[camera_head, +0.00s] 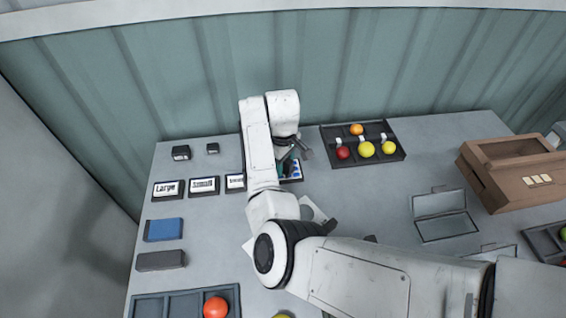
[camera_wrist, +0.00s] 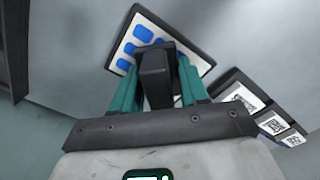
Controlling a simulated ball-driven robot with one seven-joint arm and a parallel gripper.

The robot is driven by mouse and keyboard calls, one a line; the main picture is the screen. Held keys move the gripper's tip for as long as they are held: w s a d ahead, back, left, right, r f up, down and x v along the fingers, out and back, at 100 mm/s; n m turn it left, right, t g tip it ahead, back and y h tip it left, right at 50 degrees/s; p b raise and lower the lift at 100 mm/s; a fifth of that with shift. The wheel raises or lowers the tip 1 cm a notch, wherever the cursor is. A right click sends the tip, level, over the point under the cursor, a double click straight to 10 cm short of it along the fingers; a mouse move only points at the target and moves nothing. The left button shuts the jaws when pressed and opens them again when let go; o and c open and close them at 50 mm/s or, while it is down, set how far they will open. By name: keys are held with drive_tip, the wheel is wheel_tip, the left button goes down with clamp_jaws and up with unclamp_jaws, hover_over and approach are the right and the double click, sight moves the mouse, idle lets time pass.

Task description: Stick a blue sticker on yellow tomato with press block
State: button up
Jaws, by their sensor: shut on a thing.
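My gripper (camera_wrist: 155,85) has teal fingers shut on a dark press block (camera_wrist: 155,65). In the wrist view the block is over a dark-edged white card with blue stickers (camera_wrist: 143,34); I cannot tell whether it touches. The card's right end shows beside my gripper (camera_head: 287,163) in the head view (camera_head: 297,171); my arm hides the rest. Two yellow tomatoes, one (camera_head: 366,149) and another (camera_head: 389,147), sit in a dark tray (camera_head: 395,157) right of my gripper, with a red tomato (camera_head: 343,152) and an orange one (camera_head: 357,129).
Label cards, "Large" (camera_head: 167,189) and "Small" (camera_head: 204,185), lie left of my arm. A blue block (camera_head: 163,229) and a grey block (camera_head: 161,260) are nearer. A brown box (camera_head: 512,170) and an open clear case (camera_head: 441,214) stand right. The table between card and tray is clear.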

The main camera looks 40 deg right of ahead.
wheel_tip(320, 180, up, 7)
drive_tip(key=p, duration=0.7)
drive_tip(key=shift+p, duration=0.35)
